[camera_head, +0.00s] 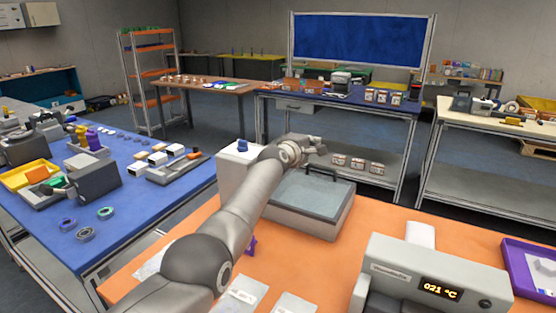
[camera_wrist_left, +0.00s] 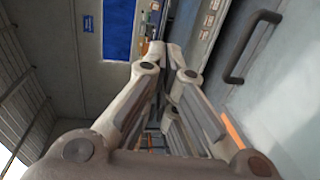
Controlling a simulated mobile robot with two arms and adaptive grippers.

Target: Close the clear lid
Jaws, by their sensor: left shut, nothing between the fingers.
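The clear lid (camera_head: 308,192) is a bluish see-through panel over the top of a grey box on the orange table. It lies flat or nearly flat there; I cannot tell whether a small gap remains. Its dark handle (camera_head: 335,176) is near the far edge. In the left wrist view, the lid (camera_wrist_left: 275,95) fills the right side, with the handle (camera_wrist_left: 245,45) standing out from it. My left gripper (camera_head: 318,146) is shut and empty, above and beyond the far edge of the box; its fingers (camera_wrist_left: 174,52) appear apart from the handle. My right gripper is out of view.
A white block-shaped device (camera_head: 238,168) stands left of the box. A grey machine with a lit display (camera_head: 440,287) and a purple tray (camera_head: 530,270) are at the right front. White packets (camera_head: 240,295) lie at the front. The orange table (camera_head: 375,222) is clear right of the box.

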